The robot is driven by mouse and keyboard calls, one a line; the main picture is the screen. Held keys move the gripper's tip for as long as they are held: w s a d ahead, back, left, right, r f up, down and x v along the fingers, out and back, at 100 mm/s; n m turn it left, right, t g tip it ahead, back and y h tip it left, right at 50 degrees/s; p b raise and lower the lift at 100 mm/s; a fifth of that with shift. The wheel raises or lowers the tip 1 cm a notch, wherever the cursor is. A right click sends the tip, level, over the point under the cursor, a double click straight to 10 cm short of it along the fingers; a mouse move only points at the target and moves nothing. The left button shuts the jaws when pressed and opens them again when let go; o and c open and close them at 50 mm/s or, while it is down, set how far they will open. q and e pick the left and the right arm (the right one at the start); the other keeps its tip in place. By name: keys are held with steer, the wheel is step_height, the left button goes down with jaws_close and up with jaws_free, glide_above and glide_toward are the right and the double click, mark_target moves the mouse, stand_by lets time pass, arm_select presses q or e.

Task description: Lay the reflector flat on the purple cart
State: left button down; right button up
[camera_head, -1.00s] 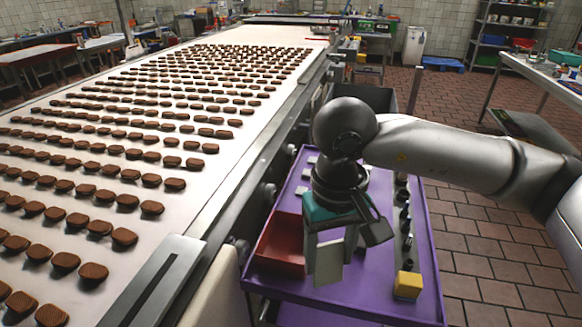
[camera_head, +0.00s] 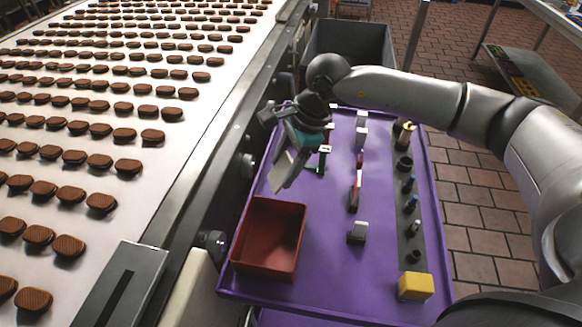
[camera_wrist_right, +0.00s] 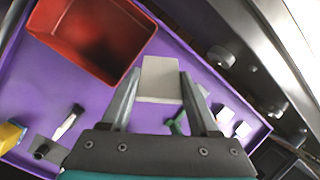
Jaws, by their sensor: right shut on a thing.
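The reflector looks like a small pale grey square plate (camera_head: 281,173). My right gripper (camera_head: 287,166) is shut on it and holds it tilted above the left side of the purple cart (camera_head: 322,225), beyond the red bin. In the right wrist view the plate (camera_wrist_right: 160,78) sits between the two fingers (camera_wrist_right: 159,88), with purple cart surface around it. I cannot tell whether its lower edge touches the cart. My left gripper is not in view.
The red bin (camera_head: 270,238) stands near the plate on the cart. A yellow block (camera_head: 415,287), a dark strip (camera_head: 410,222) of small parts and several small tools take up the right side. The conveyor (camera_head: 190,165) with brown sandwiches runs along the left. Bare purple surface lies mid-cart.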

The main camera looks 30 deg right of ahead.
steer(key=d+f+m, duration=0.1)
steer(key=w+f+m+t, duration=0.1)
steer(key=shift+d+f+m, duration=0.25)
steer(key=shift+d+m, duration=0.05)
steer(key=shift+d, duration=0.05)
steer(key=shift+w+d+f+m+t+b, duration=0.3)
steer(key=shift+w+m+t, duration=0.1)
steer(key=shift+m, duration=0.1)
steer(key=shift+f, duration=0.1)
steer(key=shift+f+b, duration=1.45)
steer(key=shift+b, duration=0.1)
steer(key=o, duration=1.4)
